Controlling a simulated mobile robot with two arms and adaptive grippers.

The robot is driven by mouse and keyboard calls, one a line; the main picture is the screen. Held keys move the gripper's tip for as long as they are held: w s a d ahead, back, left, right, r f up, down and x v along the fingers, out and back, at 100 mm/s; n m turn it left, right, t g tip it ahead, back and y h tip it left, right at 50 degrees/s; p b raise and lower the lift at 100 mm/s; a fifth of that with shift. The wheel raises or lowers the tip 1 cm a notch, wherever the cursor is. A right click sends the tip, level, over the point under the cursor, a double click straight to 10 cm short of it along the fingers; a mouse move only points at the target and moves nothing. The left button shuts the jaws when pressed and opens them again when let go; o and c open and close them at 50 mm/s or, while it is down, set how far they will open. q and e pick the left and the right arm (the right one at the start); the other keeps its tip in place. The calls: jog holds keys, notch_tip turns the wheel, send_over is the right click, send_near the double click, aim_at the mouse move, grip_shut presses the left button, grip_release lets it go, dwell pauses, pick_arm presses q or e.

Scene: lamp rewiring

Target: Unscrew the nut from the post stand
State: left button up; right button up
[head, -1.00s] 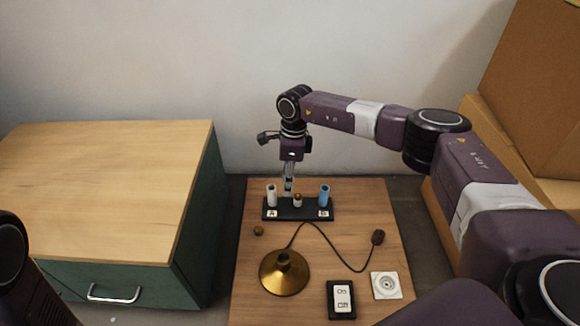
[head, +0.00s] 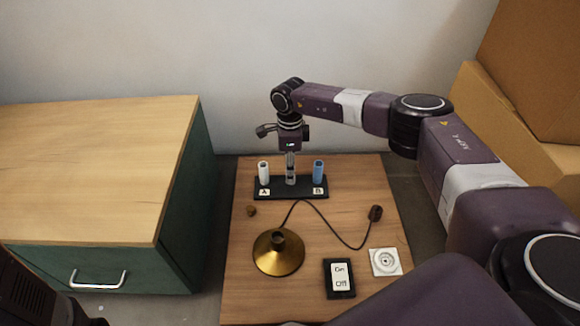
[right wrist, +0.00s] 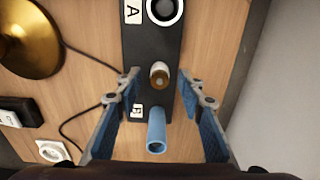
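The black post stand (head: 272,193) stands near the back of the wooden board, with a white tube by label A, a blue tube (head: 318,172) by label B and a short middle post. The right wrist view shows the brass-coloured nut (right wrist: 161,76) on top of the middle post. My right gripper (head: 291,181) points down over the middle of the stand. In the right wrist view its blue-padded fingers (right wrist: 160,88) are spread apart, with the nut between and slightly beyond their tips. The nut is hard to make out in the head view. My left gripper is out of view.
A brass lamp base (head: 279,256) with a black cord and plug (head: 375,213) lies in front of the stand. A small brown piece (head: 251,211), a switch (head: 341,278) and a socket (head: 386,262) are nearby. A drawer cabinet (head: 110,262) is left.

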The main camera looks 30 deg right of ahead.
grip_shut()
jog(key=n+b, duration=0.1)
jog(key=n, duration=0.5)
jog(key=shift+r+n, duration=0.1)
jog(key=shift+n, duration=1)
jog(key=n, duration=0.3)
jog(key=shift+s+n+b, duration=0.1)
jog(key=shift+n+b, duration=0.3)
jog(key=n, duration=0.4)
jog(key=shift+b, duration=0.3)
